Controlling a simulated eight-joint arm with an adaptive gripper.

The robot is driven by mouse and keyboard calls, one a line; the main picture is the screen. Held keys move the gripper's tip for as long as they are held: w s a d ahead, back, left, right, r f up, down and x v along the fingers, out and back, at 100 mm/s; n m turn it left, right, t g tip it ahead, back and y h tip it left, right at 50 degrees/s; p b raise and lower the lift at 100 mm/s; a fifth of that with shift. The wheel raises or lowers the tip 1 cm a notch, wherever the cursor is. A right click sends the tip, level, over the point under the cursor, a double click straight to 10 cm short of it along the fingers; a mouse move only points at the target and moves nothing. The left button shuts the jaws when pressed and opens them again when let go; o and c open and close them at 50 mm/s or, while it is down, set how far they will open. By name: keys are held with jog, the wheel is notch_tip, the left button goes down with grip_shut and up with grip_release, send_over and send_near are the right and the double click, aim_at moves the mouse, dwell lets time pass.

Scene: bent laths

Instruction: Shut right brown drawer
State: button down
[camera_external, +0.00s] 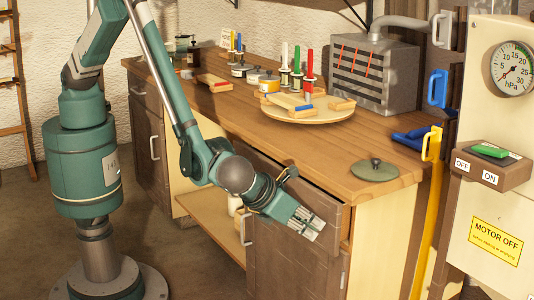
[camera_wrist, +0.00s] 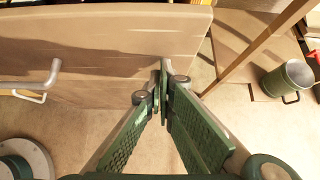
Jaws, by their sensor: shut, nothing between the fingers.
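The right brown drawer (camera_external: 336,218) is at the right end of the workbench, under the top. A dark gap shows behind its upper edge, so it looks partly open. My gripper (camera_external: 312,224) is in front of this brown front, angled down to the right, and hides part of it. In the wrist view my gripper (camera_wrist: 163,92) is shut and empty, its tips close to the lower edge of a brown panel (camera_wrist: 130,45). Whether the tips touch it I cannot tell. A metal handle (camera_wrist: 35,84) shows on the left there.
The workbench top (camera_external: 375,155) carries a round wooden board (camera_external: 290,116), a grey box (camera_external: 375,75) and a round lid (camera_external: 375,170). A pale cabinet (camera_external: 500,130) with a gauge and switch stands right. In the wrist view a green mug (camera_wrist: 287,79) is at right.

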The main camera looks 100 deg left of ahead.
aim_at(325, 221)
dwell(0.3)
jog(key=w+a, duration=0.3)
jog(key=shift+w+a, duration=0.15)
jog(key=shift+a, duration=0.05)
jog(key=shift+w+a, duration=0.1)
jog(key=shift+a, duration=0.1)
dwell(0.3)
jog(key=shift+s+d, duration=0.2)
jog(key=shift+d, duration=0.05)
jog(key=s+d, duration=0.2)
jog(key=s+d+b, duration=0.1)
jog(key=shift+d+r, duration=0.2)
jog(key=shift+r, duration=0.1)
jog(key=p+v, duration=0.1)
jog(key=v, duration=0.8)
jog(key=shift+p, duration=0.4)
jog(key=shift+s+d, duration=0.1)
jog(key=shift+s, duration=0.05)
